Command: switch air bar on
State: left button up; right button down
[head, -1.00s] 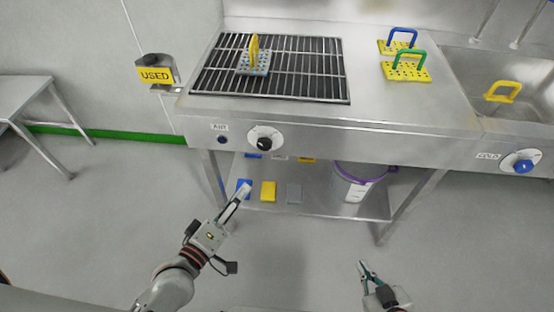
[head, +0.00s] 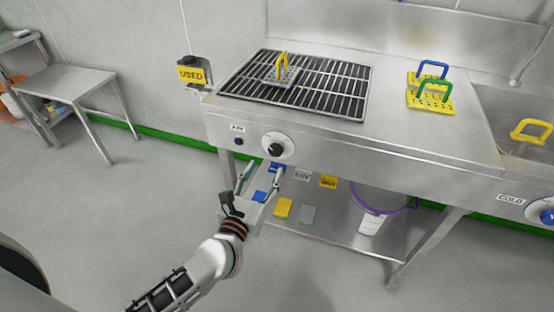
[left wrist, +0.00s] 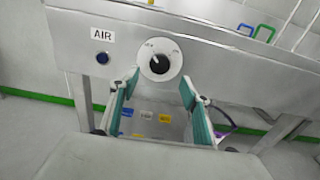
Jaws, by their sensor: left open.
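The air knob (head: 277,148) is a black knob on a white round dial on the front panel, right of the AIR label (head: 237,128) and a small dark blue button (head: 239,142). In the left wrist view the knob (left wrist: 160,64) sits ahead, above and between the fingertips, with dial lettering too small to read surely. My left gripper (head: 262,172) is open and empty, just below and in front of the knob, apart from it. In the left wrist view its two teal-padded fingers (left wrist: 158,88) are spread wide. My right gripper is not in view.
A slotted grate (head: 340,104) on the bench holds a plate with a yellow handle (head: 281,68). A USED holder (head: 191,74) is at the left corner. Yellow plates (head: 430,98) and a sink lie right. A lower shelf holds coloured blocks and a purple-rimmed bucket (head: 371,222).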

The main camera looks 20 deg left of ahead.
aim_at(274, 152)
pick_arm(q)
jog(key=w, duration=0.7)
jog(key=shift+w+d, duration=0.1)
jog(key=shift+w, duration=0.15)
jog(key=c, duration=1.1)
